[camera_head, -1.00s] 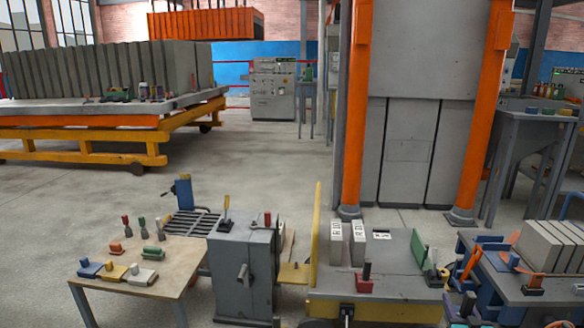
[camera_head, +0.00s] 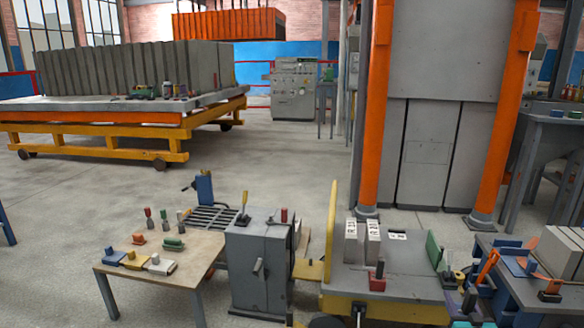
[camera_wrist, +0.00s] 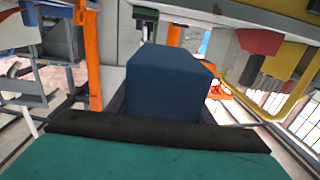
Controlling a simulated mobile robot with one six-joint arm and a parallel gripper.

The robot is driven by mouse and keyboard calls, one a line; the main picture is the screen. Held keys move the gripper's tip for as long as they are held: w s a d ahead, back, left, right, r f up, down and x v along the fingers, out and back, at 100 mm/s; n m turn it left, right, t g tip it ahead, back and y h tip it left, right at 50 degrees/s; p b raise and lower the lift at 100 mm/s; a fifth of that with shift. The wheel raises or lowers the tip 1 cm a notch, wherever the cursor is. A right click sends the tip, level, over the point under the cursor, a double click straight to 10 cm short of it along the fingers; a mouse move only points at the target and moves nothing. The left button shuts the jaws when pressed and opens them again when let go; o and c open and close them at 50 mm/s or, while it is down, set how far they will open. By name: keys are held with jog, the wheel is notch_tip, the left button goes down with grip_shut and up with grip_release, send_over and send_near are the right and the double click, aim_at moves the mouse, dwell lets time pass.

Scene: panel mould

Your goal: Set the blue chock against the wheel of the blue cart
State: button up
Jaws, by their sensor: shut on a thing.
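In the wrist view the blue chock (camera_wrist: 168,85) is a plain dark blue block filling the middle of the picture. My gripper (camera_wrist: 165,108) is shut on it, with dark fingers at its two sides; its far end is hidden. The chock is held clear, with no wheel touching it in view. No blue cart or blue cart wheel can be told for sure in either view.
A yellow-framed cart (camera_head: 385,308) with a grey deck stands at the lower right, beside a grey cabinet (camera_head: 258,265). A small table (camera_head: 208,248) with several tools is at the left. Open concrete floor (camera_head: 110,190) lies behind them, before the orange-and-yellow mould trolley (camera_head: 95,145).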

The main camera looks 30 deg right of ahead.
jog(key=w+a+r+n+t+y, duration=0.1)
jog(key=w+a+r+n+y, duration=0.15)
jog(key=w+a, duration=0.55)
jog(key=w+a+r+n+t+y, duration=0.1)
jog(key=w+a+r+y, duration=0.3)
jog(key=w, duration=0.6)
jog(key=w+a+r+n+y, duration=0.25)
jog(key=w+a, duration=0.25)
jog(key=a, duration=0.5)
jog(key=w+a+r+n+y, duration=0.25)
jog(key=w+a+r, duration=0.2)
jog(key=a, duration=0.55)
jog(key=w+a+r+n+y, duration=0.25)
jog(key=w+a+y, duration=0.2)
jog(key=a, duration=0.65)
jog(key=s+a+r+n+g+y, duration=0.2)
jog(key=a+y, duration=0.1)
jog(key=a, duration=0.6)
jog(key=s+a+r+n+g+y+p, duration=0.1)
jog(key=s+a+n+g+y, duration=0.15)
jog(key=a, duration=0.55)
jog(key=s+a+r+n+g+y, duration=0.2)
jog(key=a+y, duration=0.1)
jog(key=a, duration=0.6)
notch_tip(320, 180, up, 17)
jog(key=p, duration=2.4)
jog(key=shift+d+p, duration=0.2)
jog(key=shift+p, duration=0.2)
